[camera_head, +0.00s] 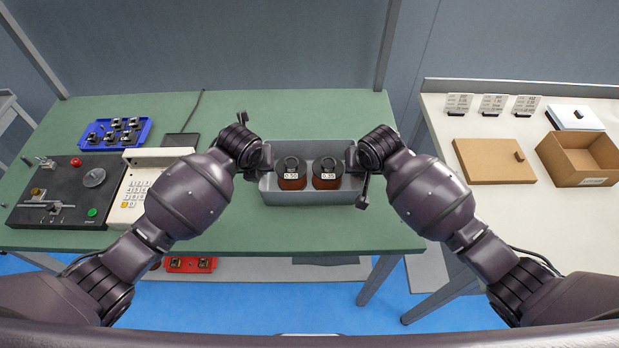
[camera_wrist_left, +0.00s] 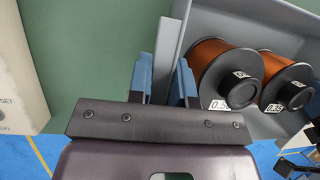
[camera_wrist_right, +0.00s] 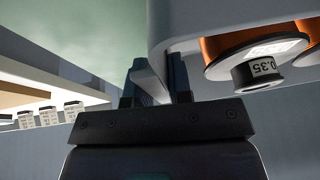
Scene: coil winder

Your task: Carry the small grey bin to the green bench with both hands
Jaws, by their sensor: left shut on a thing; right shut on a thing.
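The small grey bin (camera_head: 312,197) is over the green bench (camera_head: 330,236), near its front right part. I cannot tell whether it touches the bench top. Two spools of copper wire with black flanges, labelled 0.50 (camera_head: 291,178) and 0.35 (camera_head: 327,178), stand inside it. My left gripper (camera_head: 266,160) is shut on the bin's left wall, which shows between its fingers in the left wrist view (camera_wrist_left: 165,80). My right gripper (camera_head: 352,160) is shut on the right wall, also seen in the right wrist view (camera_wrist_right: 152,85).
A black winder panel (camera_head: 60,195) and a beige keypad unit (camera_head: 135,190) stand on the bench's left part. Behind them is a blue tray (camera_head: 116,133). A white table (camera_head: 500,215) on the right holds a cardboard box (camera_head: 580,160). A red tray (camera_head: 190,265) lies below the bench.

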